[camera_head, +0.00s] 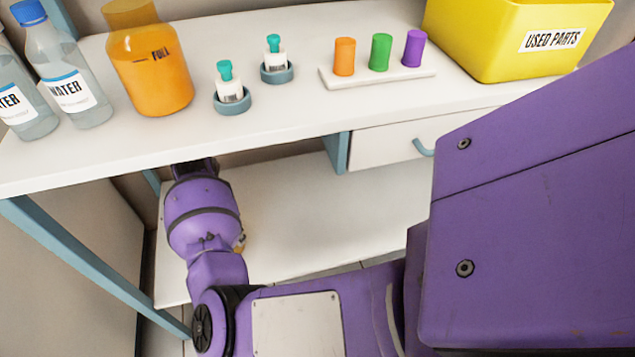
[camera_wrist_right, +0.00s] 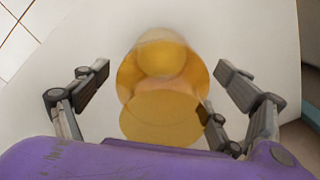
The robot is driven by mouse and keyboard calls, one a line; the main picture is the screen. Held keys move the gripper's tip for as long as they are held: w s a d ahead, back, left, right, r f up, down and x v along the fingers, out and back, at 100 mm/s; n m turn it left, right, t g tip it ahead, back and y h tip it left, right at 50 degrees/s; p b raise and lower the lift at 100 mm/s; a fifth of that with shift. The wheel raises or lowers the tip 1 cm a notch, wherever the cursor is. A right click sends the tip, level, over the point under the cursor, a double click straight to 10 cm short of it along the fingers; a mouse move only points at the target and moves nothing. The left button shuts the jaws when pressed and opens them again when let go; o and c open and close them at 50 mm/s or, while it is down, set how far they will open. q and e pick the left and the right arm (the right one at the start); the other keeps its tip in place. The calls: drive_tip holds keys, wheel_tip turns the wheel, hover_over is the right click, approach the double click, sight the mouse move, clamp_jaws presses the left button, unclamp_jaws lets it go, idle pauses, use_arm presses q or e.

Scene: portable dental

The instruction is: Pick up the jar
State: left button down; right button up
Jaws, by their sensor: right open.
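The jar (camera_wrist_right: 162,60) is a see-through yellow-amber round vessel in the right wrist view, on a white surface. My right gripper (camera_wrist_right: 166,80) is open, with one finger on each side of the jar. A gap shows between the jar and the left finger; the right finger is close to the jar's edge, and I cannot tell whether it touches. In the head view my arm reaches under the tabletop, which hides the gripper and most or all of the jar. My left gripper is in neither view.
The white tabletop (camera_head: 300,108) overhangs a lower white shelf (camera_head: 330,215). A drawer (camera_head: 390,145) hangs below.

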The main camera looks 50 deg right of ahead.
drive_tip(key=shift+w, duration=0.1)
drive_tip(key=c, duration=1.3)
drive_tip(key=shift+r, duration=0.2)
